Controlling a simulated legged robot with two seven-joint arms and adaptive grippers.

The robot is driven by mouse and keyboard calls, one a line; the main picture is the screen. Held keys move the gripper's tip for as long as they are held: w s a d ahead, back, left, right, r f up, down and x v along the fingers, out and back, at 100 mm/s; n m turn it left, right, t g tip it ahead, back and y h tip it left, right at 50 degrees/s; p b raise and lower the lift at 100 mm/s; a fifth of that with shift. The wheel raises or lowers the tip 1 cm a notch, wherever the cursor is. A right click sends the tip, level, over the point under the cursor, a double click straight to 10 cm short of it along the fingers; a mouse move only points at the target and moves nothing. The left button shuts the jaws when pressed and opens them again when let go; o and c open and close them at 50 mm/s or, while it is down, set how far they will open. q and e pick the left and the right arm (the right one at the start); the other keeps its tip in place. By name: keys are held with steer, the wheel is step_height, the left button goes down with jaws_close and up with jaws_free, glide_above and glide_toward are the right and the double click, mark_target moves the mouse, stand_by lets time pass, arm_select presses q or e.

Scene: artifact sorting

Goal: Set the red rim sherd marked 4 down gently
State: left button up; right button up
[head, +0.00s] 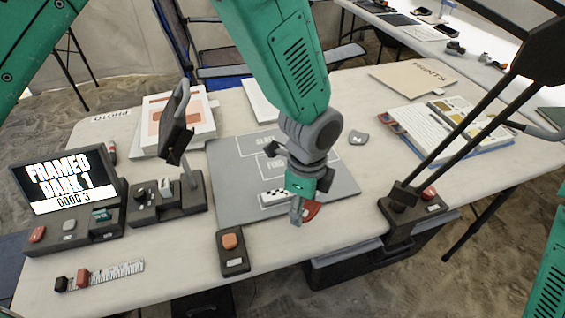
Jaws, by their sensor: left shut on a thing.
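The red rim sherd (312,210) shows as a small red piece at the fingertips of my left gripper (299,211). The gripper points down and is shut on the sherd near the front edge of the grey mat (228,165). The gripper hides part of the sherd, and I cannot read its mark. I cannot tell whether the sherd touches the mat. The mat has white outlined, lettered areas, partly hidden by my arm. My right gripper is not in view; only green arm casing shows at the lower right.
A box with an orange button (231,241) stands at the front edge. A dark lamp stand (405,203) is to the right. A grey piece (357,137) lies behind. A screen (62,180) stands left.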

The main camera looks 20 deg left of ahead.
arm_select(q)
steer(key=w+a, duration=0.6)
steer(key=w, duration=0.1)
steer(key=shift+a+f+b, duration=0.15)
steer(key=shift+a+b, duration=0.05)
steer(key=shift+b, duration=0.15)
glide_above(275, 164)
steer(key=d, duration=0.1)
steer(key=shift+s+d+b, duration=0.1)
steer(key=shift+d+b, duration=0.05)
steer(key=shift+b, duration=0.25)
steer(key=shift+w+a, duration=0.2)
steer(key=shift+a+f, duration=0.1)
steer(key=shift+a, duration=0.15)
steer(key=f, duration=0.3)
steer(key=shift+a+f+b, duration=0.1)
steer(key=shift+a+b, duration=0.25)
steer(key=shift+a, duration=0.05)
steer(key=shift+d, duration=0.35)
steer(key=shift+s+d+f, duration=0.1)
steer(key=shift+d+f, duration=0.05)
steer(key=shift+d, duration=0.05)
steer(key=o, duration=1)
steer(key=shift+o, duration=0.6)
steer(key=shift+a+f, duration=0.1)
steer(key=shift+a, duration=0.2)
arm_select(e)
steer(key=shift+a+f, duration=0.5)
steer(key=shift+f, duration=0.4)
